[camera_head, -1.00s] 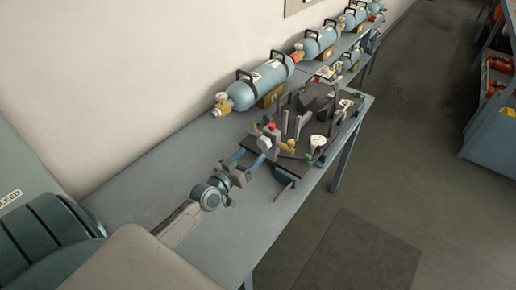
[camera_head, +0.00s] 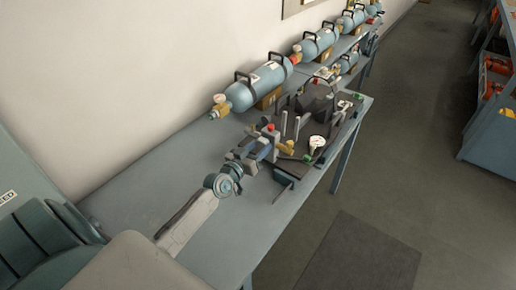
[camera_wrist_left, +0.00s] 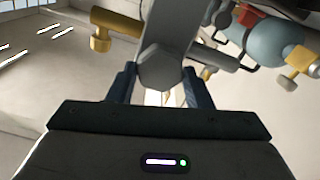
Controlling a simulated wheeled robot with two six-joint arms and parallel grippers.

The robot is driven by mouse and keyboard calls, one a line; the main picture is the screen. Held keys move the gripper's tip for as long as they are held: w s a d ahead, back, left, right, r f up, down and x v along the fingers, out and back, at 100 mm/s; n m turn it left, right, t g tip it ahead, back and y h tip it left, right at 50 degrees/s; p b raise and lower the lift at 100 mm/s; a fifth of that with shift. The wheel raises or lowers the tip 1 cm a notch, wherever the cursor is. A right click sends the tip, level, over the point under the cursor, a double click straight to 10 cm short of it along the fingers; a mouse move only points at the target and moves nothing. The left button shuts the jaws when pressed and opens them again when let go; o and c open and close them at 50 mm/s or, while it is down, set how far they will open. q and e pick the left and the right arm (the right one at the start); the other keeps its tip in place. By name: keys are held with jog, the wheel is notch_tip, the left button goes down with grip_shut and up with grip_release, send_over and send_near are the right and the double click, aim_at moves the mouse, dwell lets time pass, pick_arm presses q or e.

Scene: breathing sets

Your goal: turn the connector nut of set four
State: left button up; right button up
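Set four is on a dark base plate (camera_head: 322,163) on the bench, where grey posts, a red-capped part (camera_head: 271,127) and a white-faced gauge (camera_head: 317,142) stand. My left gripper (camera_head: 262,140) has reached the near left end of this set. In the left wrist view, the grey hexagonal connector nut (camera_wrist_left: 160,72) shows between the two blue fingers (camera_wrist_left: 160,85). The fingers stand apart, one on each side of the nut, with little gap visible. I see no clear grip on it. In the head view the gripper mostly hides the nut. My right gripper is not in view.
A blue cylinder (camera_head: 258,88) with black handles lies behind the set, against the wall, with more cylinders (camera_head: 318,42) farther along. The bench's near left part (camera_head: 150,180) is clear. A blue shelf unit (camera_head: 490,140) stands across the aisle.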

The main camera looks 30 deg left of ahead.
pick_arm(q)
jog(key=shift+m, duration=0.3)
jog(key=m+b, duration=0.2)
jog(key=m, duration=0.1)
jog(key=shift+f, duration=0.15)
jog(key=shift+m+b, duration=1.25)
jog(key=shift+m, duration=0.45)
jog(key=o, duration=1)
